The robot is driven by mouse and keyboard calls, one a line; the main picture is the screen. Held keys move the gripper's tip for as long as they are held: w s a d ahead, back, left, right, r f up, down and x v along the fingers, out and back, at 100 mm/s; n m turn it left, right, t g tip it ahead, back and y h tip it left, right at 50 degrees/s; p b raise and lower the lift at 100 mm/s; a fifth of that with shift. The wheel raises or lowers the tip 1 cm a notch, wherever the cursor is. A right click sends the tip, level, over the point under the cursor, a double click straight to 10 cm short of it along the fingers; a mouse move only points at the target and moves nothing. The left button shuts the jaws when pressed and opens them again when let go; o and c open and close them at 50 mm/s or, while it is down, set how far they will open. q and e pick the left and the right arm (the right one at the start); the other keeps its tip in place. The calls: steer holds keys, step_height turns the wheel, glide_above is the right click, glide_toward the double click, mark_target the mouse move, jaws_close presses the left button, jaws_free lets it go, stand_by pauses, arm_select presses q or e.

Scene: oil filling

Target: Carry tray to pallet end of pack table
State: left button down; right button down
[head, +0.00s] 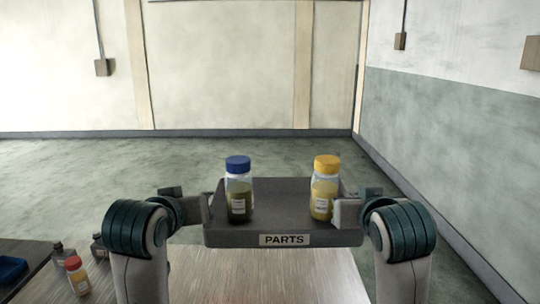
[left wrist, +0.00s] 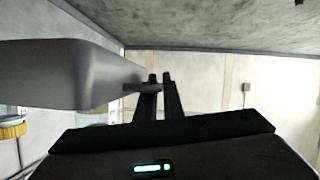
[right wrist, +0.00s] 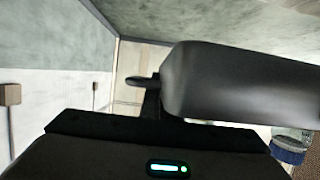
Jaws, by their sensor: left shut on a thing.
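The dark grey tray (head: 285,226), with a "PARTS" label on its front, is level between my two grippers in the head view. A blue-capped bottle of dark liquid (head: 239,190) and a yellow-capped bottle of yellow liquid (head: 324,188) stand upright in it. My left gripper (left wrist: 159,92) is shut on the tray's left end. My right gripper (right wrist: 151,92) is at the tray's right end and looks shut on its handle; the contact is partly hidden. The wood-topped table (head: 265,278) lies below the tray. No pallet is visible.
At the lower left, a dark surface (head: 36,258) bears a red-capped bottle (head: 77,276), dark bottles (head: 63,254) and a blue item (head: 11,268). Open green floor (head: 90,170) lies beyond. A wall (head: 455,150) runs along the right.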

mark_target(356, 232)
steer(key=shift+s, duration=0.1)
